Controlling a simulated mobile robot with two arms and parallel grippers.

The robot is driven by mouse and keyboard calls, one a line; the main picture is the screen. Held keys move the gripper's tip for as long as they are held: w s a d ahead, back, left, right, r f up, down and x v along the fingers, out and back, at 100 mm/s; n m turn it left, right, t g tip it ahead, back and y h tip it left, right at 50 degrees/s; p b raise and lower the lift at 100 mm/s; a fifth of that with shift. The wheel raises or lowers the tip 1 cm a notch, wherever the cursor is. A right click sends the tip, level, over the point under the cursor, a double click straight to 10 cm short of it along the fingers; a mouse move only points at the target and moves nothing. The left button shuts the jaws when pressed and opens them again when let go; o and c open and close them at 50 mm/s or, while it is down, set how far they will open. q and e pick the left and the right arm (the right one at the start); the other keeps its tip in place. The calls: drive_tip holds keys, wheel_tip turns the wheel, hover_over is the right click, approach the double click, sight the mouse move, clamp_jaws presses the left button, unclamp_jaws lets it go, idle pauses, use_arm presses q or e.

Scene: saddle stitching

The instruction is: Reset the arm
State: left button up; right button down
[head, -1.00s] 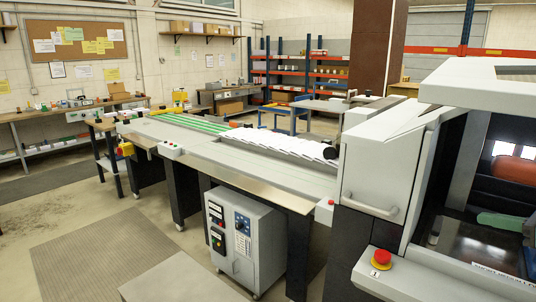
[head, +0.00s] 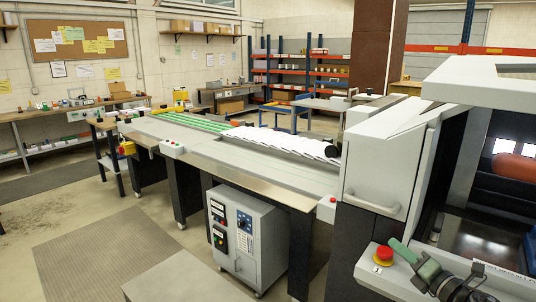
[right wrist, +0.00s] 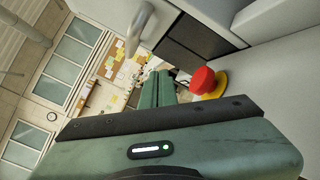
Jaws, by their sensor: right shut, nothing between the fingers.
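My right gripper (head: 396,245) is at the lower right of the head view, with green fingers pointing up and to the left. It is shut and empty, over the front panel of the machine (head: 378,170), close beside the red emergency button (head: 383,253). In the right wrist view the two green fingers (right wrist: 157,88) lie together with nothing between them, and the red button (right wrist: 203,80) on its yellow base shows to their right. My left gripper is not in view.
The machine's handle (head: 375,205) and open bay (head: 470,235) are close to my right arm. A long conveyor (head: 250,165) with white sheets (head: 285,142) runs back left. A grey control cabinet (head: 245,235) stands below it. The floor at left is open.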

drive_tip(key=s+a+f+m+g+h, duration=0.2)
drive_tip(key=s+a+f+m+h, duration=0.15)
drive_tip(key=s+f+m, duration=0.5)
drive_tip(key=s+a+f+m+g+h, duration=0.3)
drive_tip(key=s+a+f+m, duration=0.2)
drive_tip(key=s+f+m, duration=0.4)
drive_tip(key=s+a+f+m+g, duration=0.25)
drive_tip(key=s+m+g, duration=0.2)
drive_tip(key=s, duration=0.75)
drive_tip(key=s+a+f+m+g, duration=0.2)
drive_tip(key=s+a+m+g, duration=0.3)
drive_tip(key=s, duration=0.6)
wheel_tip(320, 180, down, 32)
drive_tip(key=s+d+b, duration=0.2)
drive_tip(key=b, duration=0.4)
drive_tip(key=s+d+f+g+b, duration=0.1)
drive_tip(key=s+d+f+b, duration=0.2)
drive_tip(key=s+f, duration=1.3)
wheel_tip(320, 180, down, 4)
drive_tip(key=shift+s+d+r+b, duration=0.15)
drive_tip(key=shift+s+b, duration=0.05)
drive_tip(key=shift+b, duration=0.3)
